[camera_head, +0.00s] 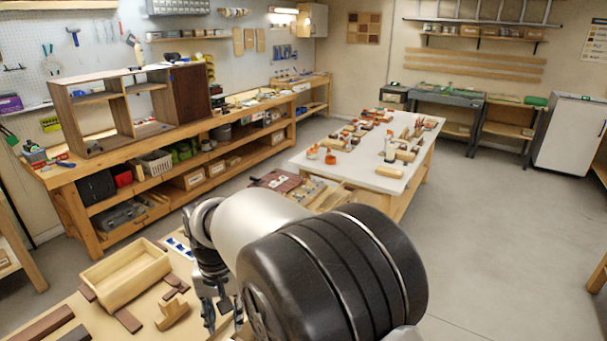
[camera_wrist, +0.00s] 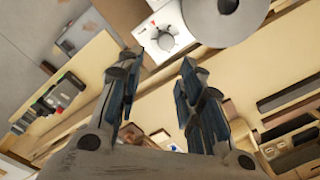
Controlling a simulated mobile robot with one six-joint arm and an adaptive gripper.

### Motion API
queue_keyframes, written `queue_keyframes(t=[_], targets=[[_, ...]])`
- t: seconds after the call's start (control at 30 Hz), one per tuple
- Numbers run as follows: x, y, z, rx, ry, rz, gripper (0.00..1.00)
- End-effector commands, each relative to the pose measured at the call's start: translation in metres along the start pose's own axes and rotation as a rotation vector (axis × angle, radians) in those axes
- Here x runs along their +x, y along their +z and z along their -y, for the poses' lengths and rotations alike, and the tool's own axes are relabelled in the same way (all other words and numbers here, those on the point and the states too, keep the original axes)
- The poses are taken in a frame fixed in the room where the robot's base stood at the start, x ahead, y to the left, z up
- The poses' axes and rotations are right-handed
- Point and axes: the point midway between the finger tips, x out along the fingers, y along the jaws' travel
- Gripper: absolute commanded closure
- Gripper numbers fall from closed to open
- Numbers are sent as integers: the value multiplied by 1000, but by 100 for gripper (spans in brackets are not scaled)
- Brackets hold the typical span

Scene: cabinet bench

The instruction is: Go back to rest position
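My gripper (camera_head: 222,310) hangs low in front of my arm in the head view, above the near wooden bench (camera_head: 70,300). In the wrist view my gripper (camera_wrist: 160,62) shows two blue-grey fingers standing apart. Nothing is seen held between them. A light wooden box (camera_head: 126,272) and a small wooden piece (camera_head: 172,313) stand on the bench to the left of the gripper, apart from it. My arm hides part of the bench's right side.
Dark wooden strips (camera_head: 42,324) lie near the box. A long bench with an open cabinet (camera_head: 95,115) runs along the left wall. A white table (camera_head: 345,165) with several small items stands beyond my arm. The floor (camera_head: 500,240) at the right is clear.

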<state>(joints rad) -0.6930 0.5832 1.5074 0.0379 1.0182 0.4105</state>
Motion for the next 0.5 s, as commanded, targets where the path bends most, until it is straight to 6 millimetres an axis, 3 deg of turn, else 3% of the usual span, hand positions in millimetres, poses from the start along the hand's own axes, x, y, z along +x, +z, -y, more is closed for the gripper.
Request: queue_keyframes(t=[0.27, 0.5], targets=[[-82, 28, -95, 63, -16, -95, 66], [-132, 86, -173, 118, -10, -182, 66]])
